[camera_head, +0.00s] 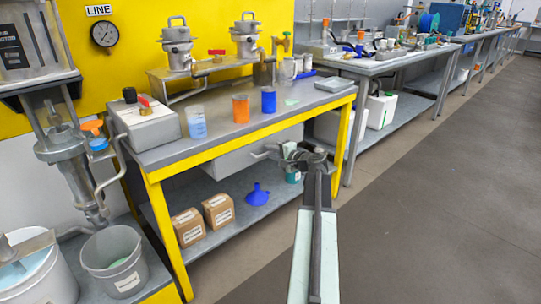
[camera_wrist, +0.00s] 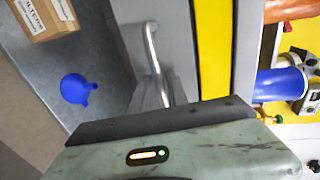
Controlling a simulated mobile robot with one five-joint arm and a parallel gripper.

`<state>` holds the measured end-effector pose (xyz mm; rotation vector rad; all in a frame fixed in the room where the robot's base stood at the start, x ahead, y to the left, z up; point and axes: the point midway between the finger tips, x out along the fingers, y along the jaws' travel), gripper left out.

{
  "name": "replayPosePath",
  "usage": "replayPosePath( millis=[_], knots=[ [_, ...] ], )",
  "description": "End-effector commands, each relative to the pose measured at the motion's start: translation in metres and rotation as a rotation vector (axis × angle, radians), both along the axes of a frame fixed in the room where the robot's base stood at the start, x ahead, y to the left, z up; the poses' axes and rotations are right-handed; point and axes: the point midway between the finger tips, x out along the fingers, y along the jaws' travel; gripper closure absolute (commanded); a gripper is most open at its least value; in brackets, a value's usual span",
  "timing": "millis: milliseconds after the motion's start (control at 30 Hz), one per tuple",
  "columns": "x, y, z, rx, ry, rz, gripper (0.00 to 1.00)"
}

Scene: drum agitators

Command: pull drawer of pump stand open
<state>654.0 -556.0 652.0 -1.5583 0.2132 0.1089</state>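The pump stand (camera_head: 240,139) is a grey-topped bench with a yellow frame. Its grey drawer (camera_head: 226,163) hangs under the top at the front, and its right part is hidden behind my gripper. My gripper (camera_head: 303,157) is in front of the drawer's right part. A metal bar handle (camera_wrist: 153,50) on the drawer front (camera_wrist: 183,45) runs down the wrist view to the edge of my gripper's body, where its lower end is hidden. I cannot tell if the fingers touch the handle or how far apart they are.
Two cardboard boxes (camera_head: 203,218) and a blue funnel (camera_head: 258,194) sit on the lower shelf. Beakers with blue and orange liquid (camera_head: 241,109) stand on top near the front edge. Buckets (camera_head: 115,263) stand at lower left. The floor (camera_head: 440,200) at right is clear.

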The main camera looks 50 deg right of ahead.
Motion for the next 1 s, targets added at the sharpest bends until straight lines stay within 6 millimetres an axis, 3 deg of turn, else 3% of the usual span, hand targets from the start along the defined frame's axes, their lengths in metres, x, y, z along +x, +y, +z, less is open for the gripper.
replayPosePath(
  millis=[167,200,267,1000],
  knots=[
    [0.0005,0.0000,0.0001,0.000,0.000,-0.001,0.80],
    [0.0004,-0.0001,0.0001,0.000,0.000,-0.001,0.83],
    [0.0003,-0.0001,0.0001,0.000,0.000,-0.001,1.00],
    [-0.0007,-0.0010,0.0000,0.000,0.000,-0.002,1.00]
  ],
)
